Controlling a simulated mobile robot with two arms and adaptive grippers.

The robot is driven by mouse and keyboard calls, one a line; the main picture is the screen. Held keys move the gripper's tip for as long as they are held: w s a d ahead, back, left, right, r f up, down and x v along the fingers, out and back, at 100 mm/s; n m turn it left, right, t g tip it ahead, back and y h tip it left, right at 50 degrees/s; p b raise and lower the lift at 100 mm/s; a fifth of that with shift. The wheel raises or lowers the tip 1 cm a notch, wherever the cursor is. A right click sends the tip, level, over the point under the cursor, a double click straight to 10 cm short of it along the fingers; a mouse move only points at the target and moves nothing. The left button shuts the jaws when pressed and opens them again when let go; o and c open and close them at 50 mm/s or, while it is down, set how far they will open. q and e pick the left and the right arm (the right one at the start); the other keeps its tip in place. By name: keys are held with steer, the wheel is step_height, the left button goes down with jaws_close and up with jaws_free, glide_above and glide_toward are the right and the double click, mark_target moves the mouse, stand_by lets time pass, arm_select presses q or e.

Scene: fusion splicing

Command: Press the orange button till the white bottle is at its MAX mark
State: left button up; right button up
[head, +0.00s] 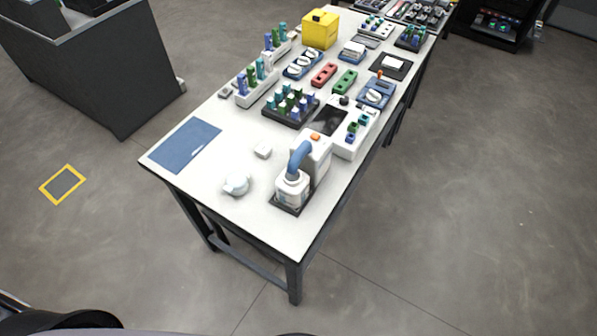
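The orange button (315,136) sits on top of a white dispenser (322,152) near the table's close end. A blue curved spout (300,157) comes from the dispenser and reaches down to the white bottle (291,190). The bottle stands upright on a dark base plate (283,208) in front of the dispenser. Its MAX mark and fill level are too small to make out. Neither of my grippers is in view, and nothing touches the button or the bottle.
A round white item (237,184) and a small white block (263,151) lie left of the bottle. A blue mat (185,146) covers the left corner of the table (215,215). Racks, trays and a yellow box (320,30) crowd the far part. Open floor surrounds the close end.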

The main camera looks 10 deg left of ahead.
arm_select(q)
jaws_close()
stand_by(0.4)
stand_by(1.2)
